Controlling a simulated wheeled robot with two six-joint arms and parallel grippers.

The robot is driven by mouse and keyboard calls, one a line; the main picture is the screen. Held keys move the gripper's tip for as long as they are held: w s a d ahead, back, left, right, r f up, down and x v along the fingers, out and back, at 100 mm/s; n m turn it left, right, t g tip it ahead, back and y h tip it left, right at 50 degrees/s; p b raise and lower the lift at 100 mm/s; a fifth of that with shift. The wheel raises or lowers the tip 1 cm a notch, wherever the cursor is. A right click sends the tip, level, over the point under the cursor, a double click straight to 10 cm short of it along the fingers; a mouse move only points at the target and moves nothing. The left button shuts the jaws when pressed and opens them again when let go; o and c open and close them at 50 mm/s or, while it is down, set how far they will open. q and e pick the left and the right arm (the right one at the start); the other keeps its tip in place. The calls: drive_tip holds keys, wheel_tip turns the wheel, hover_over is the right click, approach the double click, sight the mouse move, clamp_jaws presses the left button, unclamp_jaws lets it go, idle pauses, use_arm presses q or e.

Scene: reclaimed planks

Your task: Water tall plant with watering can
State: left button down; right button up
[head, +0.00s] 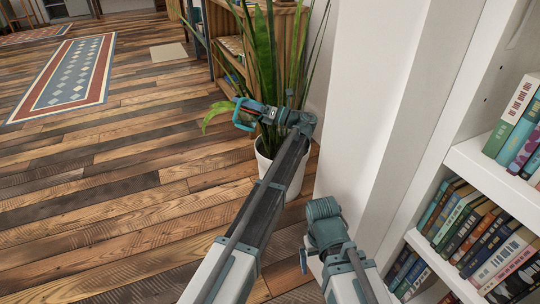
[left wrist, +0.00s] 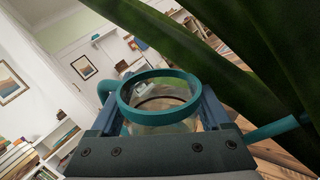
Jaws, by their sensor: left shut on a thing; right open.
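The tall plant has long upright green leaves (head: 265,45) in a white pot (head: 297,182) on the floor beside the white wall. My left gripper (head: 252,114) is in front of the leaves, above the pot. It is shut on the watering can (head: 239,108), a clear body with teal parts. In the left wrist view the can's teal rim (left wrist: 160,88) sits between the jaws, with a handle at left and the spout (left wrist: 278,129) at right, beside big dark leaves (left wrist: 225,60). My right gripper (head: 304,262) is open, low by the wall and mostly hidden behind its own wrist.
A white bookshelf (head: 480,160) full of books stands close on the right, beside the white wall (head: 365,90). A wooden shelf (head: 293,30) stands behind the plant. The plank floor (head: 110,200) at left is clear, with a patterned rug (head: 68,78) farther off.

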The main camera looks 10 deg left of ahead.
sight(238, 121)
use_arm(q)
drive_tip(key=shift+w+r, duration=0.1)
drive_tip(key=s+f+n, duration=0.1)
drive_tip(key=s+a+f+n, duration=0.1)
drive_tip(key=s+f+n+g+b, duration=0.1)
drive_tip(key=shift+s+a+f+h, duration=0.1)
drive_tip(key=shift+s+a+h, duration=0.3)
drive_tip(key=shift+n, duration=0.4)
drive_tip(key=shift+s+a+f+n+h, duration=0.3)
drive_tip(key=shift+s+f+n, duration=0.25)
drive_tip(key=shift+f+n, duration=0.1)
drive_tip(key=shift+s+a+f+n+h+b, duration=0.2)
drive_tip(key=shift+s+f+n, duration=0.15)
drive_tip(key=shift+f+n, duration=0.2)
drive_tip(key=shift+s+a+f+n+h+b, duration=0.1)
drive_tip(key=shift+s+a+f+n+h, duration=0.1)
drive_tip(key=shift+s+f+n, duration=0.25)
drive_tip(key=shift+w, duration=0.1)
drive_tip(key=shift+r, duration=0.1)
